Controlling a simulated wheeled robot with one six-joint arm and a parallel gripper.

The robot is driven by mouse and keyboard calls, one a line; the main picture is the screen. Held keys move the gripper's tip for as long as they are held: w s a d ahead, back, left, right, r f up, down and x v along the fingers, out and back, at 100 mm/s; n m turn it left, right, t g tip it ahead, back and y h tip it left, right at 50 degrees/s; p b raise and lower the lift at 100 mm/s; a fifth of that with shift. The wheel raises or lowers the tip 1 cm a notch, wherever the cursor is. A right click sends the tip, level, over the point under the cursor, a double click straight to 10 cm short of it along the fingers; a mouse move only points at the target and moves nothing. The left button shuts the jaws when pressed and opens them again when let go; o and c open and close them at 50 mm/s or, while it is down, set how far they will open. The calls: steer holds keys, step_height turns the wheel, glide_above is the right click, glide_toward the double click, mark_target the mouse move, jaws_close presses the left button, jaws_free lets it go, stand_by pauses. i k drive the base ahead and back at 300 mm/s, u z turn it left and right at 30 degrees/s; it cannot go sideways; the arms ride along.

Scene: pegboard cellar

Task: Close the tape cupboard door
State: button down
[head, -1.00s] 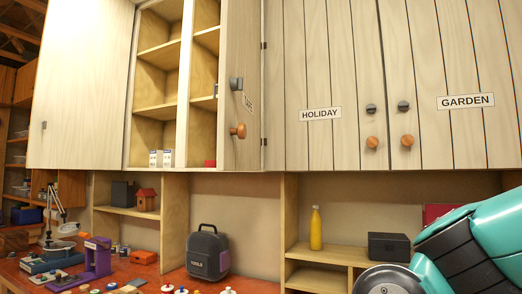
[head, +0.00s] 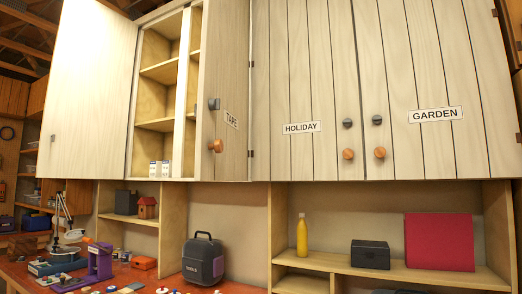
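The tape cupboard door (head: 229,90) stands open in the head view, swung out toward me on its right-hand hinges. It bears a TAPE label (head: 231,120), a round wooden knob (head: 216,146) and a dark grey catch (head: 214,104) near its free left edge. The cupboard's open shelves (head: 158,100) show to its left, with two small white boxes (head: 160,168) on the bottom shelf. Part of the inside is hidden behind the door. My gripper is not in view.
A shut HOLIDAY door (head: 301,90) and a shut GARDEN door (head: 435,80) are to the right. A plain pale door (head: 88,90) stands at the left. Below are a dark case (head: 203,262), a yellow bottle (head: 302,238), a black box (head: 370,254) and a red panel (head: 439,242).

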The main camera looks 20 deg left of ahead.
mark_target(223, 153)
steer(key=u, duration=0.1)
steer(key=i, duration=1.1)
steer(key=u, duration=0.8)
